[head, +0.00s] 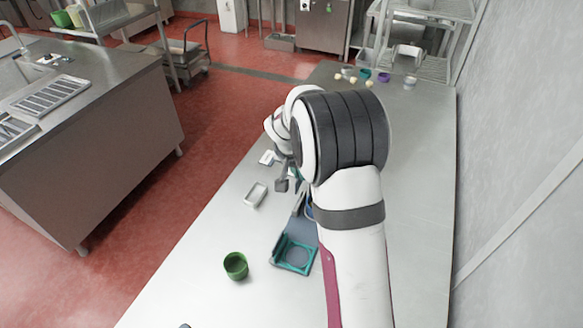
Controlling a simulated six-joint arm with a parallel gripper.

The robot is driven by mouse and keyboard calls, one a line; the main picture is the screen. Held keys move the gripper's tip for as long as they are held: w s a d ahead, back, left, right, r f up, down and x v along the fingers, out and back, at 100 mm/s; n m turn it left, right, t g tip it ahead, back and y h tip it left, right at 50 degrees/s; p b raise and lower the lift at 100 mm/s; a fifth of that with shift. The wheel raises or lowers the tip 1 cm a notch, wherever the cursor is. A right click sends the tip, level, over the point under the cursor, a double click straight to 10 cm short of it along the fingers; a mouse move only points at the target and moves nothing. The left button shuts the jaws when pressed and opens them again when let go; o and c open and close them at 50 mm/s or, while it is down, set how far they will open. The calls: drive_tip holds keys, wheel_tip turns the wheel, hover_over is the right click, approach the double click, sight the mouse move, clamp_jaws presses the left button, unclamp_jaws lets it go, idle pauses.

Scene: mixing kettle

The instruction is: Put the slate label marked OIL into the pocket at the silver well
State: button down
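My gripper (289,178) hangs over the steel table, partly hidden behind my arm. Small dark grey pieces show at its end. I cannot tell whether they are fingertips or a slate label, or whether the gripper is open or shut. A small silver rectangular dish (256,194), which may be the silver well, lies just left of and nearer than the gripper. A small white and dark item (267,158) sits beyond it, near the table's left edge. No OIL marking is readable, and no pocket can be made out.
A green cup (236,266) stands at the table's left front. A blue-grey and teal holder (295,254) is to its right, partly behind my arm. Several small cups and pale pieces, including a purple cup (384,77), stand at the far end. The table's right side (425,190) is clear.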

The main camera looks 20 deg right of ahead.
sight(299, 187)
drive_tip(key=shift+f, duration=2.65)
drive_tip(key=shift+f, duration=0.15)
drive_tip(key=shift+f, duration=1.15)
drive_tip(key=c, duration=1)
unclamp_jaws()
drive_tip(key=shift+f, duration=0.1)
drive_tip(key=o, duration=0.4)
drive_tip(key=shift+s, duration=0.1)
drive_tip(key=shift+c, duration=0.2)
